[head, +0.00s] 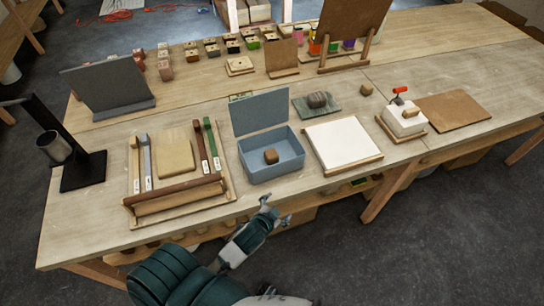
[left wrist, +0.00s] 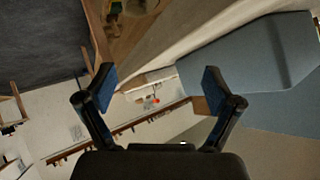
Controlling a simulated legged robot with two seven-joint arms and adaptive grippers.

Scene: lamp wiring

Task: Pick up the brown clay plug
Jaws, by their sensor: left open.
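A small brown block (head: 271,156), which looks like the clay plug, lies inside the open blue-grey box (head: 289,167). Another small brown lump (head: 366,90) lies on the table behind the white board. My left gripper (head: 276,208) is open and empty at the table's front edge, in front of the box and apart from the block. In the left wrist view the two fingers (left wrist: 160,88) are spread with nothing held between them. A blue-grey surface, likely the box, shows at the right there. I cannot make out the block in that view. My right gripper is not in view.
The box's raised lid (head: 261,112) stands behind it. A wooden tray (head: 230,187) with coloured bars is at the left, and a white board (head: 342,142) at the right. A dark stand with a metal cup (head: 54,148) is at the far left.

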